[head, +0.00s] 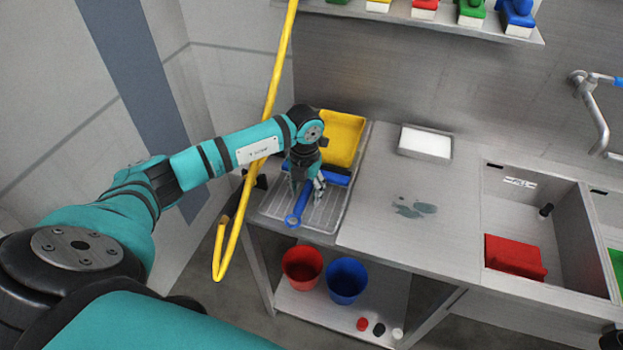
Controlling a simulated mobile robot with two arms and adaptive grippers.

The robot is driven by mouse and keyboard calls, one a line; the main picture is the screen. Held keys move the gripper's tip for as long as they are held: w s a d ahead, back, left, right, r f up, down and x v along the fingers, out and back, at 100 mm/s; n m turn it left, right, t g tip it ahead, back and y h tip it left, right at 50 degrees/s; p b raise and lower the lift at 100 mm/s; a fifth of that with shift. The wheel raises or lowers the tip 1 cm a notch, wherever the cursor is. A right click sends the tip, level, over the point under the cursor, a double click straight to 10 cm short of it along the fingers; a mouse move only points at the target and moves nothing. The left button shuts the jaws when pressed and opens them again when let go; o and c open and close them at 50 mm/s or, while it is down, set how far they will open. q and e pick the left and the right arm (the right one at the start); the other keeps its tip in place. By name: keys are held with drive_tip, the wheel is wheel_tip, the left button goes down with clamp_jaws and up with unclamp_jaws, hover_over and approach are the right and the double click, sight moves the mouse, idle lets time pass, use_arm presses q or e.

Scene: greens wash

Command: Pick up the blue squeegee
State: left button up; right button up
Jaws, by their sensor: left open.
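The blue squeegee (300,207) lies on the clear ribbed tray at the left end of the steel counter. Its handle points toward the front edge and ends in a ring; its blue head (336,176) is farther back. My left gripper (307,188) points down right over the handle, its open fingers at the handle's upper part. The gripper hides part of the squeegee, and I cannot tell whether the fingers touch it. My right gripper is not in view.
A yellow dustpan-like item (343,136) lies behind the squeegee on the tray (330,217). A white-topped box (425,142) stands on the counter. Buckets stand below.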

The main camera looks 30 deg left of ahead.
sight(306, 190)
use_arm(q)
drive_tip(key=shift+c, duration=0.4)
clamp_jaws()
drive_tip(key=shift+r, duration=0.15)
drive_tip(key=shift+r+b, duration=0.45)
drive_tip(key=shift+r, duration=0.05)
wheel_tip(306, 190, up, 2)
drive_tip(key=shift+b, duration=0.65)
drive_tip(key=s+d+b, duration=0.1)
drive_tip(key=d, duration=0.3)
drive_tip(key=s+d+r+b, duration=0.1)
drive_tip(key=d+b, duration=0.1)
drive_tip(key=d, duration=0.3)
drive_tip(key=s+d+b, duration=0.1)
drive_tip(key=d, duration=0.4)
drive_tip(key=shift+s+d+r, duration=0.25)
drive_tip(key=shift+s+d+r+b, duration=0.15)
drive_tip(key=shift+d+b, duration=0.2)
drive_tip(key=shift+d, duration=0.2)
